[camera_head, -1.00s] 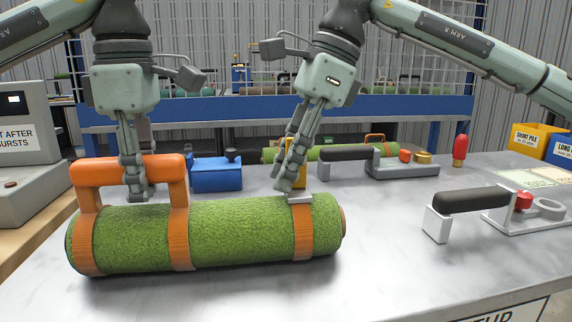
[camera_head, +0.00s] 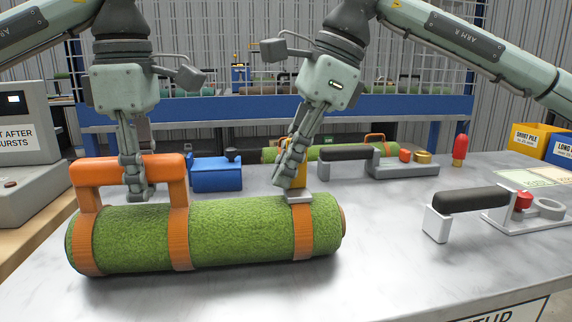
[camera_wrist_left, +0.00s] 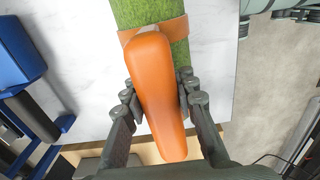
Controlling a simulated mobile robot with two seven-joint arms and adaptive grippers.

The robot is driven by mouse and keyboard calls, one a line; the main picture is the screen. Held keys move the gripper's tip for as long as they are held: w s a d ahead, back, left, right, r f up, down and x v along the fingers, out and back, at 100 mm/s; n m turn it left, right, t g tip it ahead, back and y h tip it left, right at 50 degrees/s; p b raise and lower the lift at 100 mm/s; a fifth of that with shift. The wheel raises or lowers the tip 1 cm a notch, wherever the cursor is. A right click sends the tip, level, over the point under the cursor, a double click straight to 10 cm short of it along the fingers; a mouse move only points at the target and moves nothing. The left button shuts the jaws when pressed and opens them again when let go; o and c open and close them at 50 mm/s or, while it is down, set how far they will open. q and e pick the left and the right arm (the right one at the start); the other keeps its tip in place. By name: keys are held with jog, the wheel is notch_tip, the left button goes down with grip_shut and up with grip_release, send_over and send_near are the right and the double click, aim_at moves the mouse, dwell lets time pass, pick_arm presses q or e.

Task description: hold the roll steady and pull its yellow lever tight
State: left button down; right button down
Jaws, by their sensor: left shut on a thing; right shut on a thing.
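A green turf roll (camera_head: 235,232) with several orange straps lies on the grey table. An orange carrying handle (camera_head: 100,172) stands up at its left end. My left gripper (camera_head: 137,190) comes down on the handle and is shut on it; the left wrist view shows the handle (camera_wrist_left: 155,85) between the fingers (camera_wrist_left: 160,95). A yellow lever (camera_head: 302,176) stands upright on the buckle of the right strap (camera_head: 302,238). My right gripper (camera_head: 287,180) is shut on the lever, and its fingers hide part of it.
A blue block-like device (camera_head: 216,175) stands behind the roll. Black-handled tools (camera_head: 470,199) lie to the right, with a second green roll (camera_head: 325,149) behind. A grey machine (camera_head: 25,155) is at the left. The table's front right is clear.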

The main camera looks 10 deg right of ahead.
jog(key=t, duration=0.2)
jog(key=s+t, duration=0.1)
jog(key=shift+s+f+n+t, duration=0.1)
jog(key=shift+f+n+t, duration=0.2)
jog(key=shift+n, duration=0.1)
jog(key=shift+s+f+n+t, duration=0.15)
jog(key=shift+s+n+t, duration=0.1)
jog(key=shift+t, duration=0.75)
jog(key=shift+s+f+n+t, duration=0.1)
jog(key=shift+s+n+t, duration=0.1)
jog(key=shift+t, duration=0.8)
jog(key=c, duration=1.7)
grip_release()
jog(key=shift+v, duration=4.05)
jog(key=shift+f, duration=0.1)
